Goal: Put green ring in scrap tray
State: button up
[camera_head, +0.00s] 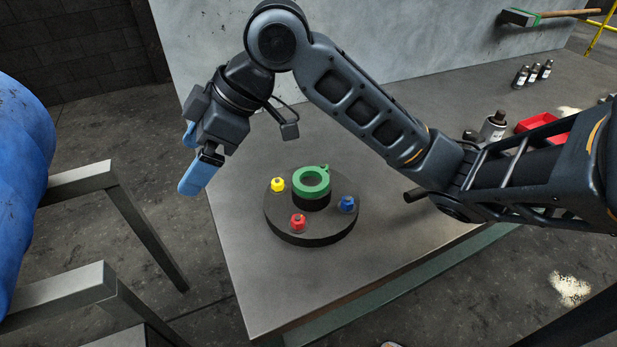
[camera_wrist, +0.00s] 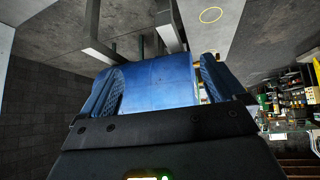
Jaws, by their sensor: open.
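The green ring (camera_head: 311,180) with a small tab lies flat on a black hub at the centre of a round dark base (camera_head: 318,238) on the grey table. My gripper (camera_head: 190,157) is open and empty, raised to the left of the ring, near the table's left edge. Its two blue fingers stand apart in the wrist view (camera_wrist: 162,85), with only the distant blue bulk between them. A red tray (camera_head: 531,122), the only tray I see, sits at the right, partly hidden by my arm. The green ring does not show in the wrist view.
Yellow (camera_head: 277,185), red (camera_head: 298,222) and blue (camera_head: 346,203) knobs surround the hub. A larger bottle (camera_head: 494,128) and several small bottles (camera_head: 533,75) stand at the right. A blue bulk (camera_head: 22,160) and metal frame (camera_head: 75,190) are at left.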

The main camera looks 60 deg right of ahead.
aim_at(317, 183)
jog(key=s+d+f+g+h, duration=0.1)
jog(key=s+d+g, duration=0.1)
jog(key=s+d, duration=0.2)
jog(key=s+d+f+g+h, duration=0.2)
jog(key=s+d, duration=0.2)
jog(key=d, duration=0.3)
jog(key=s+d+f+g+h, duration=0.2)
jog(key=s+d, duration=0.2)
jog(key=d, duration=0.1)
jog(key=shift+d+f+p, duration=0.1)
jog(key=shift+d+p, duration=0.25)
jog(key=f, duration=0.3)
jog(key=f+p, duration=0.1)
jog(key=f, duration=0.1)
jog(key=shift+w+a+f, duration=0.25)
jog(key=shift+w+f, duration=0.05)
jog(key=shift+c, duration=0.2)
jog(key=c, duration=1.2)
jog(key=shift+r, duration=0.15)
